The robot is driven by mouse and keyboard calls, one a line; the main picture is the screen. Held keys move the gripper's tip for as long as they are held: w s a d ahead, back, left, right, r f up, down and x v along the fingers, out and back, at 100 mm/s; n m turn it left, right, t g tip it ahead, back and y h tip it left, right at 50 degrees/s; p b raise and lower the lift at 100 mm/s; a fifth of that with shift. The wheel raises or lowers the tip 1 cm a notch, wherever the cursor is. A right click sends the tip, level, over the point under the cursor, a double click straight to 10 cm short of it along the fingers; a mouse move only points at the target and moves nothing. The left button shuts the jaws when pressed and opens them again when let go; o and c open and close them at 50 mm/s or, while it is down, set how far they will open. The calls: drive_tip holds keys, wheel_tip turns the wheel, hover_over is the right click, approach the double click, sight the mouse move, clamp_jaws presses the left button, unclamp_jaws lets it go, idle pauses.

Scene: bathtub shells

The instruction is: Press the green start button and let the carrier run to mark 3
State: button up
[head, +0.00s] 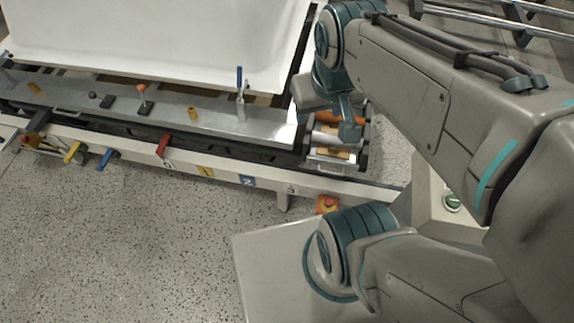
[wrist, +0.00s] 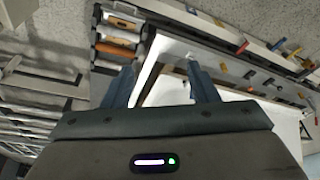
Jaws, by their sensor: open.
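A green button (head: 452,202) sits on a pale pedestal box at the right, partly framed by my arm links. The carrier is a long grey metal bed (head: 215,118) with a white bathtub shell (head: 150,40) above it. Along the front rail are number plates: a yellow 1 (head: 205,171), a blue 2 (head: 247,180) and a pale 3 (head: 291,189).
A red button on a yellow-orange base (head: 327,203) stands below the rail. Levers with blue (head: 240,78) and orange (head: 142,90) handles rise from the bed. Open speckled floor lies at lower left.

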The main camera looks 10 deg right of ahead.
clamp_jaws()
idle(1.8)
